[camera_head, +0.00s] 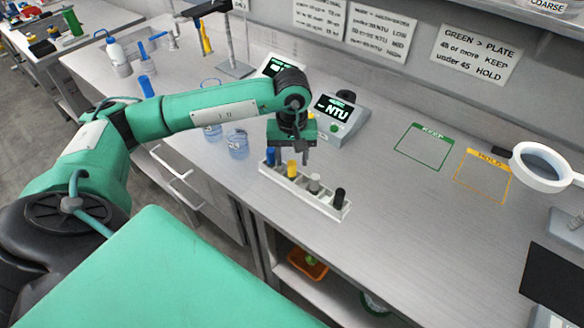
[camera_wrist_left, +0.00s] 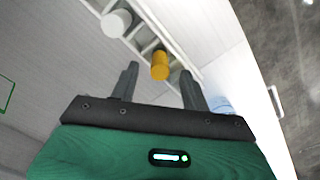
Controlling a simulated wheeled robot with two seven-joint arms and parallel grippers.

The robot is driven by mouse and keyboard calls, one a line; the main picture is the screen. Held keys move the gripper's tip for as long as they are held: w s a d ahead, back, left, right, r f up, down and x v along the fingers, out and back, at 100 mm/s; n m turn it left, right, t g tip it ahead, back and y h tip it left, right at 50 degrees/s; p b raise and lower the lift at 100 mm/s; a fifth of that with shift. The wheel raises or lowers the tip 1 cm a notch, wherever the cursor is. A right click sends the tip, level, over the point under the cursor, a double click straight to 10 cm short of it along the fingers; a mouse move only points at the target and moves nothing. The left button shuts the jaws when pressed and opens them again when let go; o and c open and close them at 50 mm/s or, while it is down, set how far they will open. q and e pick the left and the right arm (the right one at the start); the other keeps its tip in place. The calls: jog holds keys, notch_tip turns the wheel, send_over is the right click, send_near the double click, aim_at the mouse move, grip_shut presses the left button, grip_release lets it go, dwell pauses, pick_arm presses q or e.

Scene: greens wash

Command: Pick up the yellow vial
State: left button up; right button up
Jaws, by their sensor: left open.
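The yellow vial (camera_head: 292,170) stands in a white rack (camera_head: 324,208) near the front edge of the bench. A blue-capped vial (camera_head: 270,157), a grey-white one (camera_head: 315,184) and a black one (camera_head: 339,198) stand in the same rack. My left gripper (camera_head: 291,160) points down over the rack's blue and yellow end. In the left wrist view the yellow cap (camera_wrist_left: 160,66) shows ahead of the open fingers (camera_wrist_left: 159,80), between their lines, and nothing is in the grip. My right gripper is not in view.
A turbidity meter (camera_head: 341,115) with an NTU display stands behind the rack. Glass beakers (camera_head: 237,143) stand left of the gripper. The KEEP square (camera_head: 424,146) and HOLD square (camera_head: 484,176) lie empty at right, near a magnifier (camera_head: 543,166).

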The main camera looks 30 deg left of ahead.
aim_at(292, 172)
pick_arm(q)
jog(key=shift+f, duration=1.25)
jog(key=c, duration=1)
grip_shut()
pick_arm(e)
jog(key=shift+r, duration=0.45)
pick_arm(q)
jog(key=shift+r, duration=0.1)
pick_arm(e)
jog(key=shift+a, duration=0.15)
